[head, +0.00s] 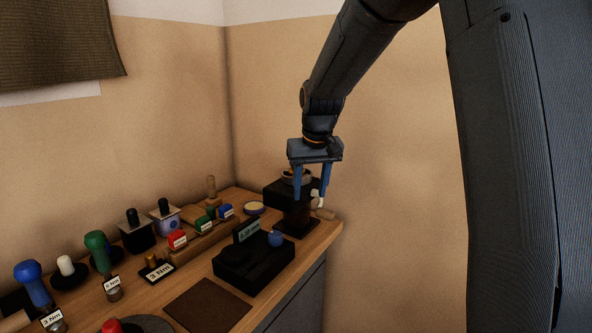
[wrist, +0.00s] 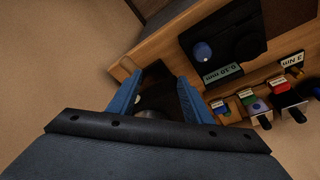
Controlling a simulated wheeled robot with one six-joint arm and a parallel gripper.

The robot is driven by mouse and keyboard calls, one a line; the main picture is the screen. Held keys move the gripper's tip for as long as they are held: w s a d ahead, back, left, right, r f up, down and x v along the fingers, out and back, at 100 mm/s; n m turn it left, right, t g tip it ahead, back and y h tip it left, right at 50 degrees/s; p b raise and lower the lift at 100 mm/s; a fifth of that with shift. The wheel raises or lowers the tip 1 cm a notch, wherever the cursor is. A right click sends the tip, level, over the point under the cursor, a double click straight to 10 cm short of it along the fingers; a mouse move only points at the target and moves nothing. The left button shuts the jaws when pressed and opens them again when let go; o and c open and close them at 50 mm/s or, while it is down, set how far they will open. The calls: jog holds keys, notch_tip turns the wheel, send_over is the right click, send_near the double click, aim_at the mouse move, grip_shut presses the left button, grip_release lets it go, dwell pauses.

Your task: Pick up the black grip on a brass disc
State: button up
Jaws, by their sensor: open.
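My gripper (head: 310,202) hangs at the far right end of the bench with its two blue fingers pointing down. It is open, and in the wrist view (wrist: 160,80) the fingers stand either side of a dark piece. A small dark piece with brass (head: 151,261) stands at a black "3 Nm" block, left of centre and apart from my gripper.
A black box (head: 262,258) with a blue knob (head: 275,239) stands in front of my gripper. Red, green and blue stamps (head: 204,224) line a wooden rack. Several handled tools stand to the left. A brown mat (head: 209,305) is bare. Walls close the rear corner.

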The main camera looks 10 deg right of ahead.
jog(key=shift+t, duration=0.6)
jog(key=w+r, duration=0.3)
jog(key=w, duration=0.1)
jog(key=w+r, duration=0.3)
jog(key=w, duration=0.1)
jog(key=w+r, duration=0.3)
jog(key=w, duration=0.2)
jog(key=shift+w+a+r, duration=0.1)
jog(key=shift+a+r, duration=0.15)
jog(key=shift+r, duration=0.05)
jog(key=shift+d+p+x, duration=0.15)
jog(key=shift+p+x, duration=0.7)
jog(key=shift+x, duration=1)
jog(key=shift+d+p+x, duration=0.1)
jog(key=shift+p+x, duration=0.75)
jog(key=shift+x, duration=1.05)
jog(key=shift+w+r, duration=0.15)
grip_shut()
